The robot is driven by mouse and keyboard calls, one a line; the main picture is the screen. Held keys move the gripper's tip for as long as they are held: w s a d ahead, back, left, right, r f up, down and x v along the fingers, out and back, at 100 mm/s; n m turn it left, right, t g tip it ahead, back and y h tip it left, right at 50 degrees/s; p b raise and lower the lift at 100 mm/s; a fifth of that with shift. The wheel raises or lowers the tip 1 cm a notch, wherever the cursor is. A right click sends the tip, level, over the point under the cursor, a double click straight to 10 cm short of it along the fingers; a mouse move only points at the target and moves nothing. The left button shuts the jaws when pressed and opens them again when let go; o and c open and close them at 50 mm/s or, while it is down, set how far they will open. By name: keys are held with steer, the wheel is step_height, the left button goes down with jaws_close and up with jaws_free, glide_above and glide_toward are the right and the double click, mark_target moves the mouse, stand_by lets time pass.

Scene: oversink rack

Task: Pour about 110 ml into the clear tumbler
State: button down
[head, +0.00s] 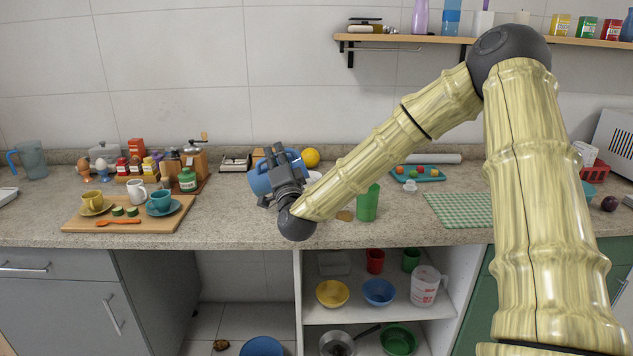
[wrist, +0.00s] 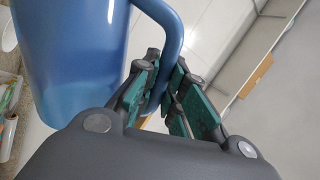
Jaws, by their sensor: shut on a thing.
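My gripper (head: 275,157) is shut on the handle of a blue pitcher (head: 259,184). In the wrist view the pitcher (wrist: 75,60) fills the upper left, and its handle passes between my gripper's fingers (wrist: 163,85). In the head view my gripper and wrist hide much of the pitcher, so its tilt and contents cannot be told. A green tumbler (head: 367,203) stands upright on the counter to the right of my gripper, just beyond my forearm. I cannot make out a colourless clear tumbler on the counter; my arm hides part of it.
A wooden board (head: 80,222) with cups stands at left, near a green-labelled jar (head: 187,180) and a grinder (head: 194,155). An orange (head: 311,158) lies behind the pitcher. A teal tray (head: 402,175) and a green checked cloth (head: 458,210) lie at right. Open shelves (head: 345,312) are below.

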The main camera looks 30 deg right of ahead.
steer(key=shift+w+a+f+n, duration=0.15)
steer(key=shift+f+n, duration=0.15)
steer(key=shift+n, duration=0.1)
steer(key=shift+a+y, duration=0.15)
steer(key=shift+y, duration=0.25)
steer(key=shift+f, duration=0.1)
stand_by(1.2)
